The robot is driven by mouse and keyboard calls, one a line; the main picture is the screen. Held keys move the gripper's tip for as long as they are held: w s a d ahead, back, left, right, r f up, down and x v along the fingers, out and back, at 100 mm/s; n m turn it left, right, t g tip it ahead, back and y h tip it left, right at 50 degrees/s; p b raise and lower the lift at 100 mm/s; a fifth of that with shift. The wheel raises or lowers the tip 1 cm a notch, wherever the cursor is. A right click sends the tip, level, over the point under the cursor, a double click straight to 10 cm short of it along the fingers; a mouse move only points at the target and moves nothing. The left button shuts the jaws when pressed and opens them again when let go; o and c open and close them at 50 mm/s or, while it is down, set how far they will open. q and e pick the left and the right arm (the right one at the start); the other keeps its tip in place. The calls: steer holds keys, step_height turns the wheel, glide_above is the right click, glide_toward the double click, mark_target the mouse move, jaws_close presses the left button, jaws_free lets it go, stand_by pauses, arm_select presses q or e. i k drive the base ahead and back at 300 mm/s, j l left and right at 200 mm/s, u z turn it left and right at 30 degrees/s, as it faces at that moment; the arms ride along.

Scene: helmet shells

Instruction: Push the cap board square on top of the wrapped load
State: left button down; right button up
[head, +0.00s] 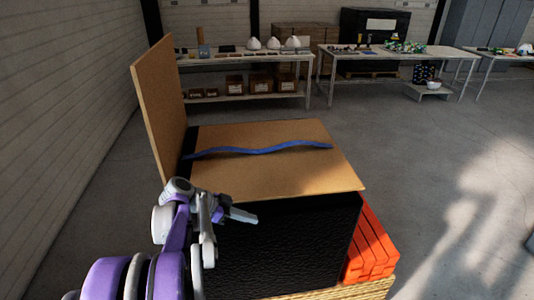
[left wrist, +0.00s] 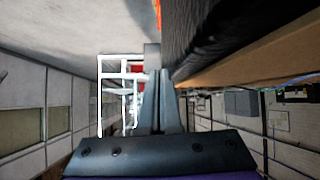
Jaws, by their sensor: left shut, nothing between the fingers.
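The cap board (head: 265,160) is a flat brown sheet lying on the black-wrapped load (head: 275,245). A wavy blue strip (head: 258,149) lies across the board. My left gripper (head: 250,217) is shut and empty, close to the board's near edge at its left part; I cannot tell if it touches. In the left wrist view the shut fingers (left wrist: 160,102) show beside the dark wrap (left wrist: 215,30) and a brown board edge (left wrist: 260,65). My right gripper is out of view.
A brown panel (head: 158,105) stands upright along the load's left side. Orange blocks (head: 371,245) show at the load's right, above a straw-coloured base (head: 365,290). Work tables (head: 240,58) with white shells stand at the back. The floor at right is clear.

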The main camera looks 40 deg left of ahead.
mark_target(295, 171)
steer(key=i+j, duration=0.2)
steer(key=j, duration=0.15)
steer(key=i+j, duration=0.2)
steer(key=j, duration=0.2)
steer(key=i+j, duration=0.2)
steer(key=j, duration=0.15)
